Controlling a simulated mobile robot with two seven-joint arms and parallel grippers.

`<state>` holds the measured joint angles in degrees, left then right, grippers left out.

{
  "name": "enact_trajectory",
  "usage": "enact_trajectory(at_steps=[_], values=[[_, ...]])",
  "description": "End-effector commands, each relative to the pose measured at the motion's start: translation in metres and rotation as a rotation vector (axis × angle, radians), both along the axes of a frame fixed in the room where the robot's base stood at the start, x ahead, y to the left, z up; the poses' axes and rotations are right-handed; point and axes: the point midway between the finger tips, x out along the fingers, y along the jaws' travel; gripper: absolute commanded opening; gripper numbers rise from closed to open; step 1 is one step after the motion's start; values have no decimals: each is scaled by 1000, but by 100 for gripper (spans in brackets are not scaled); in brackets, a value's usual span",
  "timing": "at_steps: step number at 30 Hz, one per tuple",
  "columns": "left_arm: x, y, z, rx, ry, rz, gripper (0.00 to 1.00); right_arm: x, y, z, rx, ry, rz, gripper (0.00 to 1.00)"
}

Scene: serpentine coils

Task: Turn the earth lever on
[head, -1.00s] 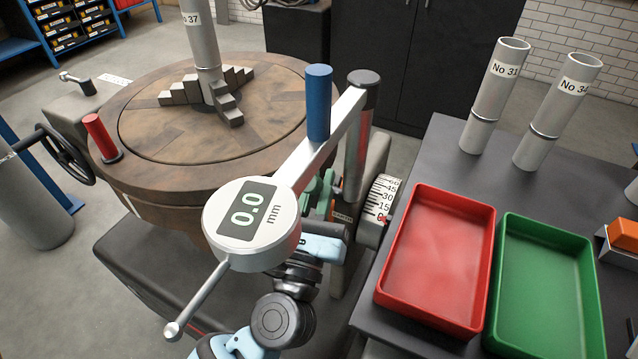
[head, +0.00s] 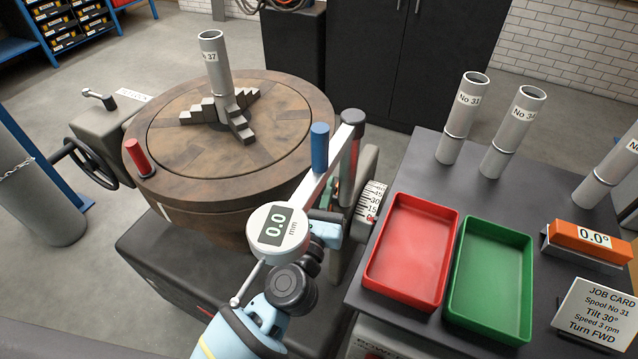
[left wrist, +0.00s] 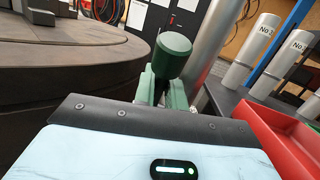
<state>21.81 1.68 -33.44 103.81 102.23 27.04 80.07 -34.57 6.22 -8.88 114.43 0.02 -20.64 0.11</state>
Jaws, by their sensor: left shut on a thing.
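The earth lever appears to be the dark green cylindrical knob (left wrist: 173,50) in the left wrist view. My left gripper (left wrist: 163,87) is shut on it, with the knob's top standing above the fingers. In the head view my left arm reaches up beneath the round dial gauge (head: 278,228), and its fingers and the green knob are mostly hidden behind the gauge and its bar. I cannot tell from these frames which position the lever is in. My right gripper is not in view.
The round turntable (head: 170,190) carries a tube on stepped jaws. A blue handle (head: 320,147) and a silver bar stand close to my left gripper. To the right, a dark bench (head: 410,180) holds a red tray (head: 372,262), a green tray (head: 456,287), numbered tubes and a job card (head: 598,312).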

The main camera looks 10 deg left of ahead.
Motion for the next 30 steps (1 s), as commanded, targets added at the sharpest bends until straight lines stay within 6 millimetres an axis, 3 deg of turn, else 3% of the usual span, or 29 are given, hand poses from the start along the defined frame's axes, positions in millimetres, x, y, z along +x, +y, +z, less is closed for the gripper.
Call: enact_trajectory(at_steps=[2,14,15,16,25,30], values=[[0,-1,1,5,14,-1,0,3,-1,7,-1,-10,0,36],[0,-1,-3,6,25,-1,0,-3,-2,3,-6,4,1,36],[0,-1,-3,6,25,-1,17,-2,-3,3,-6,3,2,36],[0,-1,-3,6,24,-1,21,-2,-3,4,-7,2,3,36],[-1,0,-1,6,20,0,21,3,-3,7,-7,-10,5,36],[-17,2,-6,6,23,-1,21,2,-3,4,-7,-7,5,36]])
